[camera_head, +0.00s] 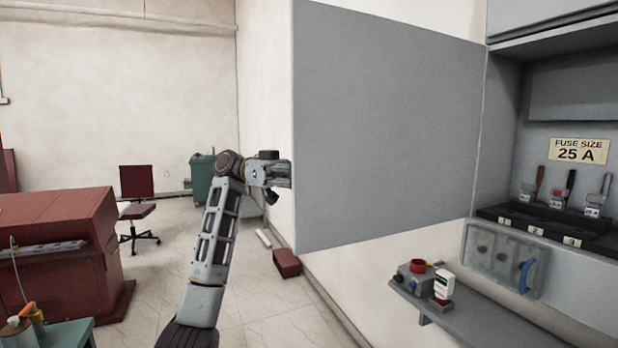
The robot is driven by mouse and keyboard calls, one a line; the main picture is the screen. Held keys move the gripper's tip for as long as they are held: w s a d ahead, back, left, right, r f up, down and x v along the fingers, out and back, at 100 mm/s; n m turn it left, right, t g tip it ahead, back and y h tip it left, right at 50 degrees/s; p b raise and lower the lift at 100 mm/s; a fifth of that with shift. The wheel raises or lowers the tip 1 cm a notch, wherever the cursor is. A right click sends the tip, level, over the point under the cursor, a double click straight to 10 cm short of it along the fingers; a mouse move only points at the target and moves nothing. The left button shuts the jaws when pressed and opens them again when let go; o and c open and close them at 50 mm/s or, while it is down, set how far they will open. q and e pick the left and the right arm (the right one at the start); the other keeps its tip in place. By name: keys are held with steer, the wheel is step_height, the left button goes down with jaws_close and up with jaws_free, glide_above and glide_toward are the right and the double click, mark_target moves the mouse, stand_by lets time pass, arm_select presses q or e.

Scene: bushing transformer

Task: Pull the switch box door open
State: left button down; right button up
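The switch box door (390,125) is a large flat grey panel standing open, out from the left side of the grey switch box (565,95). The box interior shows a "FUSE SIZE 25 A" label and several levers. My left gripper (281,174) is at the door's free left edge, about mid-height. Its fingertips meet or pass behind that edge, so I cannot tell whether they grip the door or a handle. Any handle is hidden. My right gripper is not in view.
A grey shelf (470,318) with small devices (428,283) juts out below the box. A brown block (286,263) lies on the floor below the door. A red cabinet (60,240), a chair (138,205) and a green bin (202,180) stand left. Tiled floor is open between.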

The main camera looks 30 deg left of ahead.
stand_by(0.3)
arm_select(q)
steer(key=c, duration=1.5)
jaws_free()
steer(key=shift+s+a, duration=0.1)
steer(key=shift+s, duration=0.05)
steer(key=shift+w+a, duration=0.2)
steer(key=shift+a, duration=5.85)
steer(key=shift+w+f, duration=0.1)
